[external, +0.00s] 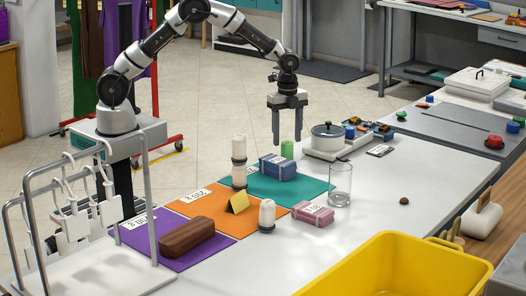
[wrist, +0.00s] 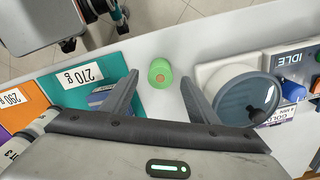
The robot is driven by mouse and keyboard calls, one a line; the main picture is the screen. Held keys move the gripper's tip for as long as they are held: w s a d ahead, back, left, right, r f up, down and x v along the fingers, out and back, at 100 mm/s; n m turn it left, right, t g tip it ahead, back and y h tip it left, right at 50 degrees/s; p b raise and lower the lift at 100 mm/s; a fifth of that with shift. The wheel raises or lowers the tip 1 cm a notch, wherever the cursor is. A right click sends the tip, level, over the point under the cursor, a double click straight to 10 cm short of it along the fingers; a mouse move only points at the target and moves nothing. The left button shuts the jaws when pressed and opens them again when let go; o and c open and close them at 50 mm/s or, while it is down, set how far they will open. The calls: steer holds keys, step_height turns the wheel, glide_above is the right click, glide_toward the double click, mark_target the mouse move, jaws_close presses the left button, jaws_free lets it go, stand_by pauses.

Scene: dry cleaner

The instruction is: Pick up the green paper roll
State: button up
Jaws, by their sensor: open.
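The green paper roll (external: 287,149) stands on the white table behind the blue box, partly hidden in the external view. In the wrist view the roll (wrist: 160,73) shows whole, with a brown core in its end face. My gripper (external: 288,140) points down above the roll, fingers apart and empty. In the wrist view my gripper (wrist: 158,85) has one finger on each side of the roll, with clear gaps. I cannot tell how far the fingertips are above it.
A blue box (external: 278,167) on the teal mat (external: 312,187) stands close in front of the roll. A lidded pot (external: 327,137) on a white scale is close to the right. A glass (external: 340,184), white bottles and a yellow bin (external: 400,246) are nearer the camera.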

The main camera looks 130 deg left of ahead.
mark_target(287, 143)
steer(key=shift+a+f+b, duration=0.1)
steer(key=shift+f+b, duration=0.2)
steer(key=shift+f, duration=2.4)
steer(key=c, duration=1.1)
